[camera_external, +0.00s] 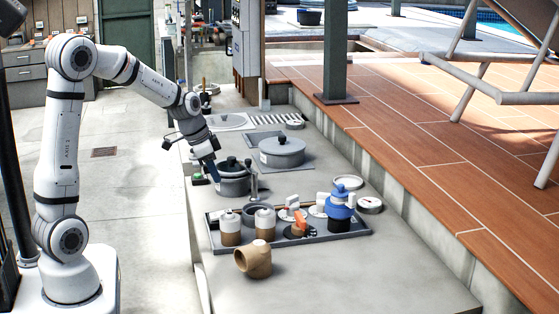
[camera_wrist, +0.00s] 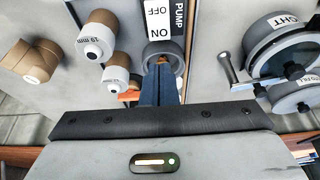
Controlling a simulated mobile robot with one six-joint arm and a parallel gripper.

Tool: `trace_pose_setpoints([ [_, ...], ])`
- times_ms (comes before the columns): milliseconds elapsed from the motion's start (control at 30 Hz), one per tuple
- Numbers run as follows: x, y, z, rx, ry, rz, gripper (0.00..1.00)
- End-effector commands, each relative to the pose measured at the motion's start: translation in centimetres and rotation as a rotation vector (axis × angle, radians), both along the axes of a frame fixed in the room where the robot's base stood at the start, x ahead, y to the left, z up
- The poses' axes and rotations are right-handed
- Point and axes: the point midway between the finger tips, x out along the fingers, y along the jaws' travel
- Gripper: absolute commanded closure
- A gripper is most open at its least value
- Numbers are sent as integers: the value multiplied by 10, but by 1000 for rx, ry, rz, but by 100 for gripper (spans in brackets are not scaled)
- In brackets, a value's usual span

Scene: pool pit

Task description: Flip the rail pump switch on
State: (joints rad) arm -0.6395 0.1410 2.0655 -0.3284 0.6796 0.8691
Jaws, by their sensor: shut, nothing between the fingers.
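In the external view my gripper (camera_external: 214,172) points down beside a dark lidded pot (camera_external: 234,185); the switch is not clearly made out there.
A tray (camera_external: 361,231) holds capped fittings (camera_external: 230,229), an orange-handled valve (camera_external: 300,222) and a blue-topped unit (camera_external: 339,207). A tan elbow (camera_external: 252,260) lies in front. A larger lidded pot (camera_external: 282,151) stands behind. The near ledge (camera_external: 380,280) is clear.

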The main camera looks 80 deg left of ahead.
Motion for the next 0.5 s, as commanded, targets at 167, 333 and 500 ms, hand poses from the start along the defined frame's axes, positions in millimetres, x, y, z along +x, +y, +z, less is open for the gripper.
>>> trace_pose_setpoints([
  [167,13,-1,-38,-4,5,-1,100],
  [333,21,-1,-68,-3,4,0,100],
  [500,24,0,-86,-1,2,0,100],
])
